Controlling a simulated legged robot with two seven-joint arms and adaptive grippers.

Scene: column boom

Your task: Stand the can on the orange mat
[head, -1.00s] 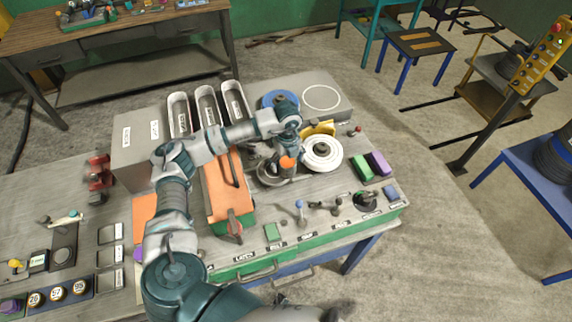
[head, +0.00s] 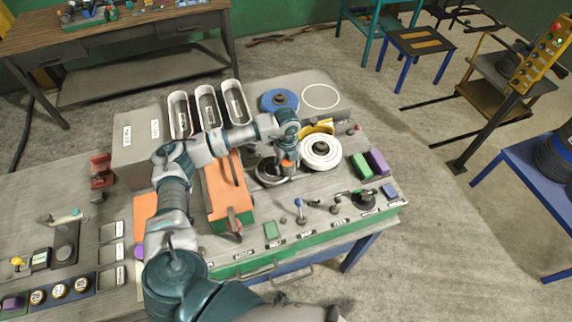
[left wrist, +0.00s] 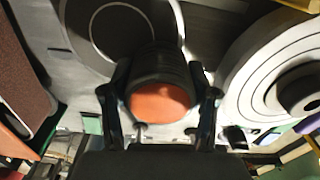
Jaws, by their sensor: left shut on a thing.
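My left gripper (head: 287,158) reaches over the workbench from the left and is shut on a dark can with an orange end (head: 288,167). In the left wrist view the dark can (left wrist: 155,65) sits between the two fingers of the gripper (left wrist: 160,92), its orange end facing the camera. The can is over or beside a dark round plate (head: 266,172); I cannot tell whether it touches it. The flat orange mat (head: 145,206) lies on the bench to the left, partly hidden by my left arm. My right gripper is not in view.
An orange-topped block (head: 215,192) with a red-handled tool stands between the mat and the can. A white round disc (head: 320,152) is close right of the can. A blue disc (head: 279,102) and white bins (head: 207,106) lie behind. Green and purple blocks (head: 378,161) are at right.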

